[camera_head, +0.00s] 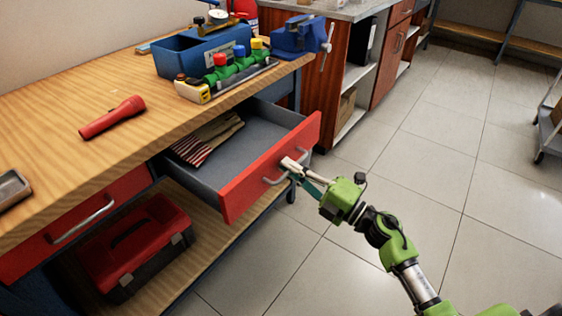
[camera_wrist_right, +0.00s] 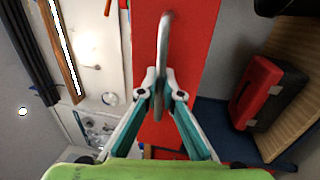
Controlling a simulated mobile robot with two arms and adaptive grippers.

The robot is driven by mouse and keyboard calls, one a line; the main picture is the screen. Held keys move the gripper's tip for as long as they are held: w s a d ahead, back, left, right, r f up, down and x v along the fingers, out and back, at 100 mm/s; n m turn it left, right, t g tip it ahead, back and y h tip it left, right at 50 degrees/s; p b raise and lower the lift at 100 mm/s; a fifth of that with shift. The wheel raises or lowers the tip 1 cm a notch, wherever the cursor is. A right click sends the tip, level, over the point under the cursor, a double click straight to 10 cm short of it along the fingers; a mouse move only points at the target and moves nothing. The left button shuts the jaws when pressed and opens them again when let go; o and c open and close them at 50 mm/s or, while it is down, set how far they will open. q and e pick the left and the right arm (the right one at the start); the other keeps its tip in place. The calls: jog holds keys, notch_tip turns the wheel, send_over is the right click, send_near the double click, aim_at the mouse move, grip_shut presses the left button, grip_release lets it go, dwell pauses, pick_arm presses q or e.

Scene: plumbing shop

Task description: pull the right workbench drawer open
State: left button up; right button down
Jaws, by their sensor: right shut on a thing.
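The right workbench drawer (camera_head: 273,168) has a red front and a grey inside, and it stands pulled out from under the wooden workbench top (camera_head: 75,120). A striped cloth or glove lies in it. My right gripper (camera_head: 290,169) is shut on the drawer's metal handle. The right wrist view shows the fingers (camera_wrist_right: 160,92) closed on both sides of the handle bar (camera_wrist_right: 162,50), in front of the red drawer front (camera_wrist_right: 185,75). My left gripper is in neither view.
The left drawer (camera_head: 90,215) is closed. A red toolbox (camera_head: 135,245) sits on the lower shelf. A red flashlight (camera_head: 112,117), a blue bin (camera_head: 190,52) and a blue vise (camera_head: 300,37) are on the top. The tiled floor (camera_head: 400,170) in front is clear.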

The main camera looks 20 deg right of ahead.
jog(key=shift+s+d, duration=0.1)
dwell(0.3)
jog(key=c, duration=2.5)
grip_release()
jog(key=v, duration=1.2)
